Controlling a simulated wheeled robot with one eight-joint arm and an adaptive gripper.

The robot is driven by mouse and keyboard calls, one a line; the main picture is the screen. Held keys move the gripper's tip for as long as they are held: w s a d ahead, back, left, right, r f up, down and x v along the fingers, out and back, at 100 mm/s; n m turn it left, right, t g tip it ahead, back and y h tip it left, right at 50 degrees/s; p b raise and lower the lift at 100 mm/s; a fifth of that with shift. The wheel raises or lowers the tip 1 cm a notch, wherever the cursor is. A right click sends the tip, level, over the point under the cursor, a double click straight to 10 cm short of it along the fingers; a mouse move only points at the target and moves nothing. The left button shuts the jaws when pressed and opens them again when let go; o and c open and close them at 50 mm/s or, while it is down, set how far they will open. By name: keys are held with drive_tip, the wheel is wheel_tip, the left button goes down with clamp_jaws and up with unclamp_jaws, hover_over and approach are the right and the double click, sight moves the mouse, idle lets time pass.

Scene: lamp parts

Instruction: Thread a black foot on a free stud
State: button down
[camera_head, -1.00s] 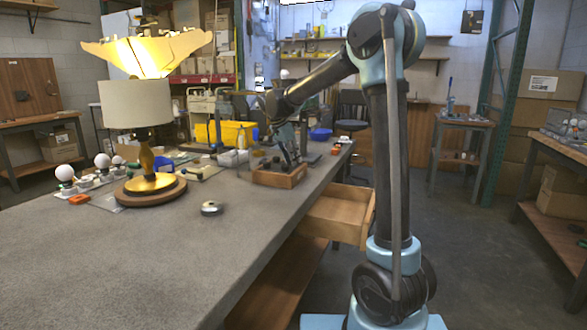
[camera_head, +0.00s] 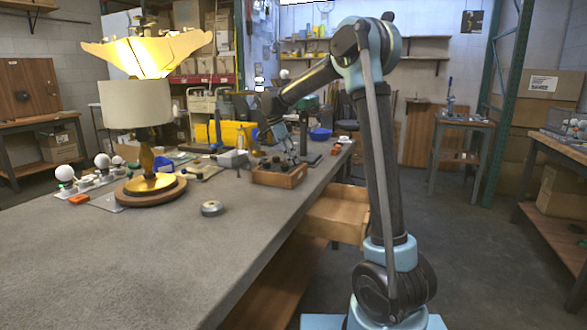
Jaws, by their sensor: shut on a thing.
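My gripper (camera_head: 293,160) is small and far off in the head view, low over the back of a wooden tray (camera_head: 272,182). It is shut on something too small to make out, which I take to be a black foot. The tray holds several small dark pieces (camera_head: 265,166) that look like black feet. The lamp stands at the left, with a white drum shade (camera_head: 136,104) and a round wooden base (camera_head: 150,197). I cannot make out any free stud.
White bulbs (camera_head: 102,161) stand in a row left of the lamp. A drawer (camera_head: 338,212) hangs open under the bench (camera_head: 130,260). The front of the bench top is clear.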

drive_tip(key=shift+f, duration=0.1)
drive_tip(key=m+g, duration=0.1)
drive_tip(key=m, duration=0.2)
drive_tip(key=m+g, duration=0.1)
drive_tip(key=m, duration=0.2)
drive_tip(key=shift+w+y, duration=0.15)
drive_tip(key=shift+y, duration=0.25)
drive_tip(key=c, duration=1.2)
unclamp_jaws()
drive_tip(key=shift+a+f+m, duration=0.1)
drive_tip(key=shift+m, duration=0.2)
drive_tip(key=shift+c, duration=0.2)
